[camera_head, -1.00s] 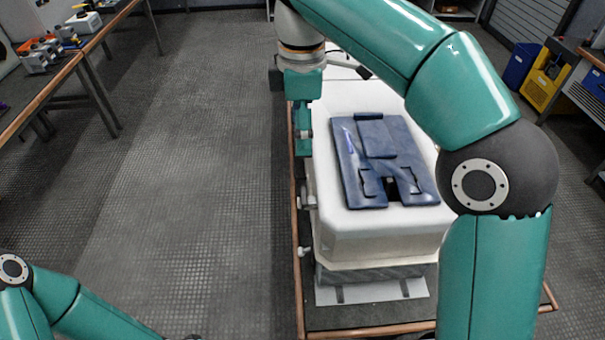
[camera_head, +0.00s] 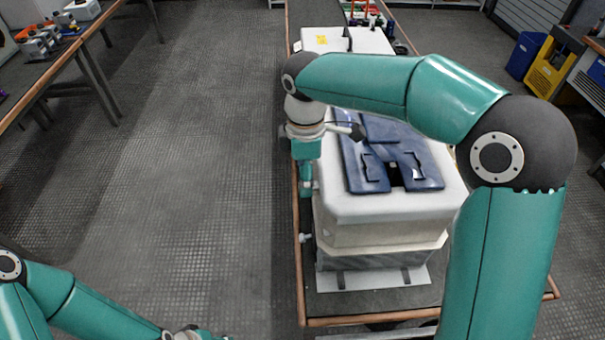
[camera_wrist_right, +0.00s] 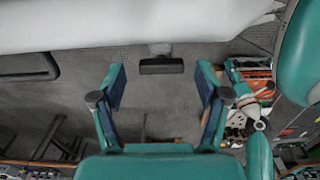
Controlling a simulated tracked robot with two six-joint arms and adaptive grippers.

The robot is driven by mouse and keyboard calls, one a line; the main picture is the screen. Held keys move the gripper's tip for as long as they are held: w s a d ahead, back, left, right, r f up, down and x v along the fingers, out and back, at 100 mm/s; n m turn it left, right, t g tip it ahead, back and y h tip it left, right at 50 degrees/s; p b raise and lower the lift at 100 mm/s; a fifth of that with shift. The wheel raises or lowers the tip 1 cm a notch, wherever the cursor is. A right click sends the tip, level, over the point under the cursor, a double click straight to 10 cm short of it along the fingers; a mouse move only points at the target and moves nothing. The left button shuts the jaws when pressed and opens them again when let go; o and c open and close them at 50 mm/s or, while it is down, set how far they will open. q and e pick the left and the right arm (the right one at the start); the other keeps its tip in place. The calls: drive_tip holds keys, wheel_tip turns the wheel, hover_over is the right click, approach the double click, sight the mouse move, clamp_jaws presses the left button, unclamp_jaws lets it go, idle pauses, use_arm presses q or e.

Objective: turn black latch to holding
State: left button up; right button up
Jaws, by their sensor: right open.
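A small black latch (camera_wrist_right: 161,65) shows in the right wrist view, hanging from a grey mount just below the edge of a white case. My right gripper (camera_wrist_right: 160,85) is open and empty. Its two fingers stand on either side of the latch, apart from it as seen here. In the head view my right gripper (camera_head: 304,178) points down along the left side of the white case (camera_head: 385,210). The latch is not distinguishable there. My left gripper (camera_head: 195,334) is at the bottom edge, mostly cut off, so its jaws cannot be read.
A blue pad (camera_head: 405,165) lies on the white case, on a wood-edged bench (camera_head: 365,321). Small fittings (camera_head: 306,238) stick out from the case's left side. A black recessed handle (camera_wrist_right: 28,66) is left of the latch. The floor left of the bench is clear.

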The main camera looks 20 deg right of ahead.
drive_tip(key=shift+f, duration=0.4)
drive_tip(key=shift+c, duration=0.3)
drive_tip(key=c, duration=1.1)
drive_tip(key=m, duration=0.4)
drive_tip(key=shift+r+m, duration=0.1)
drive_tip(key=shift+m, duration=0.3)
drive_tip(key=o, duration=1.2)
drive_tip(key=shift+c, duration=0.2)
drive_tip(key=shift+r, duration=3.9)
